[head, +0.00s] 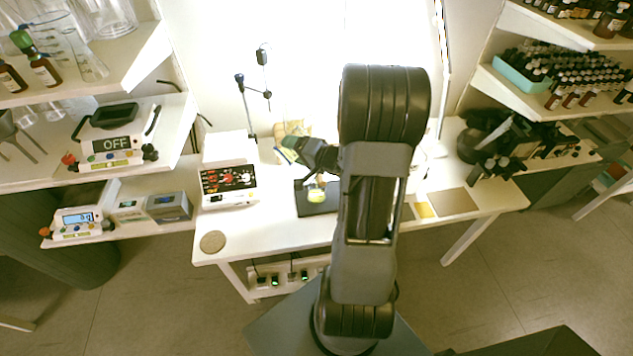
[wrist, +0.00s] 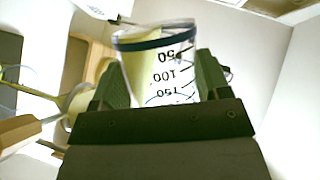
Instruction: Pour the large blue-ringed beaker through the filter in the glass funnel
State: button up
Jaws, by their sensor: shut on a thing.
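The clear beaker (wrist: 160,75) has a blue ring at its rim and black graduations that read upside down in the wrist view. Yellow liquid shows along its left side. My gripper (wrist: 160,95) is shut on it, a finger on each side. In the head view my gripper (head: 308,153) is above the bench with the beaker (head: 287,151) tilted at its left.
A clamp stand (head: 247,105) rises behind the bench. A white instrument with a red display (head: 228,185) stands left of the slab. A round cork mat (head: 213,241) lies at the front left. Shelves with glassware and bottles flank both sides.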

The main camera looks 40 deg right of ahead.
jog(key=shift+p, duration=0.4)
dwell(0.8)
jog(key=shift+d+r+m+t+y+p, duration=0.15)
jog(key=shift+d+r+m+y+p, duration=0.25)
jog(key=shift+p, duration=0.6)
jog(key=shift+d+r+m+t+y+p, duration=0.1)
jog(key=shift+d+m+t+y+p, duration=0.1)
jog(key=shift+d+m+p, duration=0.6)
dwell(5.0)
